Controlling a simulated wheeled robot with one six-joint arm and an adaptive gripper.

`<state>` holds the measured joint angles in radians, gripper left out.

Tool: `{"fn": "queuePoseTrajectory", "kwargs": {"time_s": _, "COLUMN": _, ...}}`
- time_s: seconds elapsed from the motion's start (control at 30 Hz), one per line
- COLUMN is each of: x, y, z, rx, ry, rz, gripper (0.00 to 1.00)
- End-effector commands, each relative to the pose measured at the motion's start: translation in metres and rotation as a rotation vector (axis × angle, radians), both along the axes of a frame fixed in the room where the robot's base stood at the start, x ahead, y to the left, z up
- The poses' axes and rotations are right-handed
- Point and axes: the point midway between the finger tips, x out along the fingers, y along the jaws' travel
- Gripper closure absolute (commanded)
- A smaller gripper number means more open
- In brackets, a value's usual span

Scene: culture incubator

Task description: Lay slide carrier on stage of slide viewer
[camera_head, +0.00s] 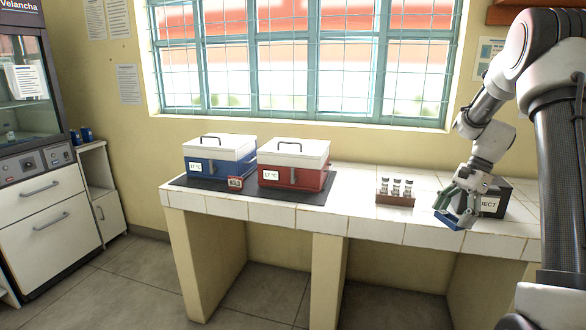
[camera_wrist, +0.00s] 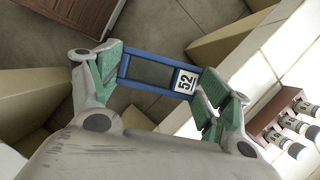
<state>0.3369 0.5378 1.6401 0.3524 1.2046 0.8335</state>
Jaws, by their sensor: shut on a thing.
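The slide carrier (camera_wrist: 152,72) is a blue frame with a dark, see-through-looking middle and a white label reading 52. My gripper (camera_wrist: 165,78) is shut on it, with a green-padded finger at each end of the frame. In the head view, my gripper (camera_head: 458,206) holds the carrier (camera_head: 447,221) at the front edge of the white tiled counter, in front of a black box. The wrist view shows floor beneath the carrier. I cannot make out a slide viewer or its stage in either view.
The black box (camera_head: 492,205) has a partly hidden label ending in JECT. A brown rack (camera_head: 395,199) with several vials stands left of my gripper. Blue (camera_head: 205,165) and red (camera_head: 290,176) coolers stand on a dark mat (camera_head: 237,195). The counter between mat and rack is clear.

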Motion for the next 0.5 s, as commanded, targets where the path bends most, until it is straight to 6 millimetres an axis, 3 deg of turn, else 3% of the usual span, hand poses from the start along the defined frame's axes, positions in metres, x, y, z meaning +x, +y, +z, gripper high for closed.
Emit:
{"fn": "queuePoseTrajectory", "kwargs": {"time_s": 0.17, "x": -0.005, "y": 0.005, "z": -0.02, "rx": 0.001, "ry": 0.005, "rz": 0.309, "gripper": 0.48}}
{"fn": "queuePoseTrajectory", "kwargs": {"time_s": 0.27, "x": -0.007, "y": 0.018, "z": -0.038, "rx": 0.002, "ry": 0.007, "rz": 0.547, "gripper": 0.48}}
{"fn": "queuePoseTrajectory", "kwargs": {"time_s": 0.4, "x": -0.009, "y": 0.055, "z": -0.074, "rx": 0.004, "ry": 0.008, "rz": 0.948, "gripper": 0.48}}
{"fn": "queuePoseTrajectory", "kwargs": {"time_s": 0.5, "x": -0.012, "y": 0.084, "z": -0.097, "rx": 0.003, "ry": 0.007, "rz": 1.138, "gripper": 0.48}}
